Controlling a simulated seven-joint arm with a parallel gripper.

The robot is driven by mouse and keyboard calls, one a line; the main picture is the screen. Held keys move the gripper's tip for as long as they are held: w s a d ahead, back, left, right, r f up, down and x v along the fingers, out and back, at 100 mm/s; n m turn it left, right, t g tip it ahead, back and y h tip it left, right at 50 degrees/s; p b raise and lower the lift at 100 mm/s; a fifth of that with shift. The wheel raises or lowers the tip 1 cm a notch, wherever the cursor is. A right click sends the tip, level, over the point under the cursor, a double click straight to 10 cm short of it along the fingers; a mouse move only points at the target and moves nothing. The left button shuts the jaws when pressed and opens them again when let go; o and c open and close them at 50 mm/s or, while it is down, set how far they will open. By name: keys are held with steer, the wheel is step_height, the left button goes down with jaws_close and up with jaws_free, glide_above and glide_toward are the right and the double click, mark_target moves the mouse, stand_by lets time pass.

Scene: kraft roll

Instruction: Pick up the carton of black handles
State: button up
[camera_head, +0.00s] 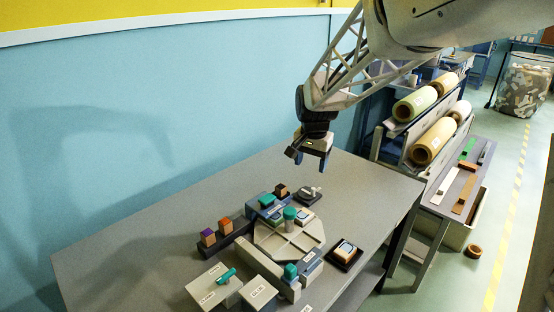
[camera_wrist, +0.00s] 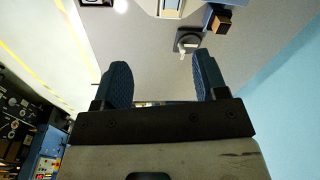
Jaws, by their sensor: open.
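A small brown carton with a dark top (camera_head: 281,190) stands at the back of the workstation on the grey table; it looks like the carton of black handles, though its contents are too small to make out. In the wrist view this carton (camera_wrist: 221,25) is near the top, right of centre, beyond the right fingertip. My gripper (camera_head: 312,157) is open and empty, above the far part of the table, higher than the carton and to its right. In the wrist view its two dark fingers (camera_wrist: 164,75) are spread with only table between them.
Two similar cartons, purple-topped (camera_head: 208,238) and orange-topped (camera_head: 225,226), stand in a dark holder on the left. A grey knob-like fixture (camera_head: 309,192) sits just right of the dark-topped carton. Labelled grey boxes (camera_head: 213,287) are in front.

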steer(key=w+a+f+m, duration=0.2)
steer(key=w+a+f, duration=0.2)
steer(key=w+f, duration=0.45)
steer(key=m+g, duration=0.1)
glide_above(281, 186)
step_height(281, 186, down, 6)
steer(key=shift+f, duration=0.15)
steer(key=shift+f, duration=1.3)
steer(key=shift+f, duration=0.1)
steer(key=shift+f, duration=2.5)
steer(key=shift+c, duration=0.2)
steer(key=c, duration=1)
